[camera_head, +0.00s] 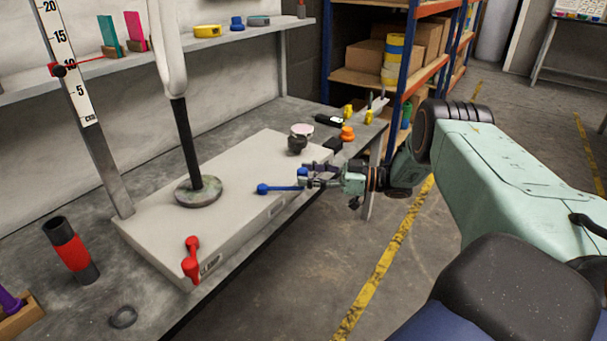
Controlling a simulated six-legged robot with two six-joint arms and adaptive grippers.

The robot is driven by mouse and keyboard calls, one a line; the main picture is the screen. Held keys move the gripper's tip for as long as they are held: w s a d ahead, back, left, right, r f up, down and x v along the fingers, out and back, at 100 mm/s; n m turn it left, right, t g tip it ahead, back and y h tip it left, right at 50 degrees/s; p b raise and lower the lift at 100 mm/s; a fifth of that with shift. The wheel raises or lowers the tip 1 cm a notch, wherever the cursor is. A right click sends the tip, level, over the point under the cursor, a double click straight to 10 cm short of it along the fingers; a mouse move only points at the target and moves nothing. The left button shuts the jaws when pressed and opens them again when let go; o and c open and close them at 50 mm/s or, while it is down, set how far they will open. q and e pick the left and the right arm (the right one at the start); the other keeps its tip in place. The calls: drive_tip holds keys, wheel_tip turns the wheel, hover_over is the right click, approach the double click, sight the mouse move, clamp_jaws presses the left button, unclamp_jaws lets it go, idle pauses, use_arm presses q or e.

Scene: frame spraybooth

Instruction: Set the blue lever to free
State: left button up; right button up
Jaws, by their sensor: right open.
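The blue lever (280,188) sits at the front edge of a light grey box-shaped base (245,170) on the bench. Its round knob points left and its arm lies roughly level. The right end of the lever meets my right gripper (306,178) in the picture, so its pivot is partly hidden. My right gripper is open, its fingers pointing left at that end. I cannot tell whether they touch the lever. Small labels on the front of the base are too small to read. My left gripper is not in view.
A red lever (191,260) is on the same base's front, left of the blue one. A black post on a round foot (198,191) holds a white frame (168,45) above the base. A red-and-black cylinder (70,250) stands at left. Shelving (372,80) stands behind.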

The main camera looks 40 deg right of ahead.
drive_tip(key=v, duration=1)
drive_tip(key=shift+r, duration=0.1)
